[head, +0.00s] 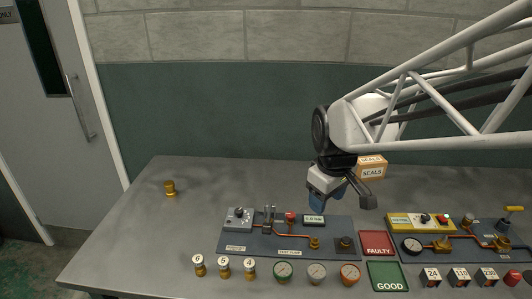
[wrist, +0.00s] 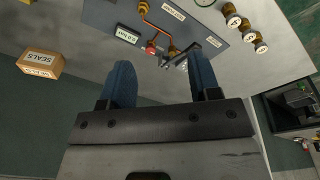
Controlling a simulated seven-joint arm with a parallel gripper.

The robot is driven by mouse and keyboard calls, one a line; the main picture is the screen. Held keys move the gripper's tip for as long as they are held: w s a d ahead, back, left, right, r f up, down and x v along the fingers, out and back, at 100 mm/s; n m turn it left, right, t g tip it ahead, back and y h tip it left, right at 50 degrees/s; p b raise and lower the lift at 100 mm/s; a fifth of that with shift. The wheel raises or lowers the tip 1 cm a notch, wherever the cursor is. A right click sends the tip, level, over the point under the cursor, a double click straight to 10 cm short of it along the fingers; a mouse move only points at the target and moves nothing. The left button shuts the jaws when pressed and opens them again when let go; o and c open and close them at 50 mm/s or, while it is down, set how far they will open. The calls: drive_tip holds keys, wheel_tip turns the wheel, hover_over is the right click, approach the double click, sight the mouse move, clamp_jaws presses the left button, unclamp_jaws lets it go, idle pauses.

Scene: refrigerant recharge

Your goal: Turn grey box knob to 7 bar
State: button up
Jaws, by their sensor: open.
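The grey box (head: 238,219) with its dark knob on top stands at the left back corner of the left grey panel (head: 262,249) in the head view. The knob's setting is too small to read. A small display (head: 314,219) on the same panel also shows in the wrist view (wrist: 127,36), its digits not clear. My gripper (head: 342,200) is open and empty, above the table behind the panel's right part, to the right of the grey box and apart from it. In the wrist view its two blue-padded fingers (wrist: 160,85) are wide apart; the box is not clearly visible there.
A red knob (head: 290,216) and upright fittings (head: 269,214) stand near the grey box. A SEALS box (head: 372,167) is behind my gripper. Gauges (head: 316,272) and numbered brass pieces (head: 224,265) line the front. The table's left side is mostly clear, apart from a brass piece (head: 170,188).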

drive_tip(key=w+a+f+n, duration=0.5)
drive_tip(key=w+a+n, duration=0.1)
drive_tip(key=w+a, duration=0.4)
drive_tip(key=n+g, duration=0.2)
drive_tip(key=n, duration=0.4)
hover_over(239, 210)
wheel_tip(239, 210, down, 9)
drive_tip(key=shift+r, duration=0.2)
drive_tip(key=shift+f, duration=0.1)
drive_tip(key=shift+f, duration=3.8)
drive_tip(key=c, duration=0.9)
